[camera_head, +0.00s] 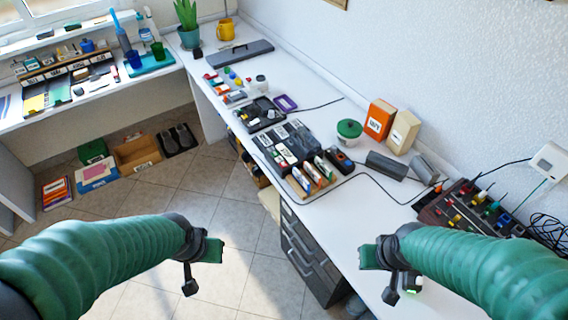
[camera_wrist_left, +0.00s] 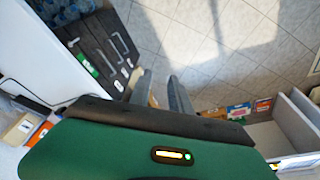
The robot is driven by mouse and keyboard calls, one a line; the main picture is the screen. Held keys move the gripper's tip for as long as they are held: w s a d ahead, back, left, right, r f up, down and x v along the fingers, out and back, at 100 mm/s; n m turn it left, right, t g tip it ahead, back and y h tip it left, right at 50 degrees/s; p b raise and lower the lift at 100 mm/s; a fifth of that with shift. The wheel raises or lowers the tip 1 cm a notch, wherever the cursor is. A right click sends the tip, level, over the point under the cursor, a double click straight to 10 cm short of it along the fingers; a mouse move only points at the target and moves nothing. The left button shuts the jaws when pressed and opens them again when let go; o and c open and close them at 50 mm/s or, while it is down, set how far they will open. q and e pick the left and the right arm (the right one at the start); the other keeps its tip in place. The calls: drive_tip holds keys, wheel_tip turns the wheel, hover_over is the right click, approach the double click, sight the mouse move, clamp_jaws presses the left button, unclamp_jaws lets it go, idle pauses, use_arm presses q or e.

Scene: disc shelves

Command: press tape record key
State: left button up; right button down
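A dark flat device (camera_head: 260,114) with small parts on top, possibly the tape recorder, lies on the long white desk; its keys are too small to make out. A black device with an orange-red mark (camera_head: 340,160) lies nearer, and I cannot tell what it is. My left gripper (camera_head: 200,268) hangs over the floor, left of the desk and well apart from both devices. In the left wrist view its two grey fingers (camera_wrist_left: 161,92) stand apart with nothing between them. My right gripper (camera_head: 388,278) is above the desk's near part; its fingers are not clear.
A black rack of small boxes (camera_head: 285,146) stands mid-desk. A tool-filled tray (camera_head: 470,208) is at right. Dark drawers (camera_head: 308,262) stand below the desk; cables cross its top.

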use_arm(q)
drive_tip(key=shift+c, duration=0.4)
clamp_jaws()
idle(1.4)
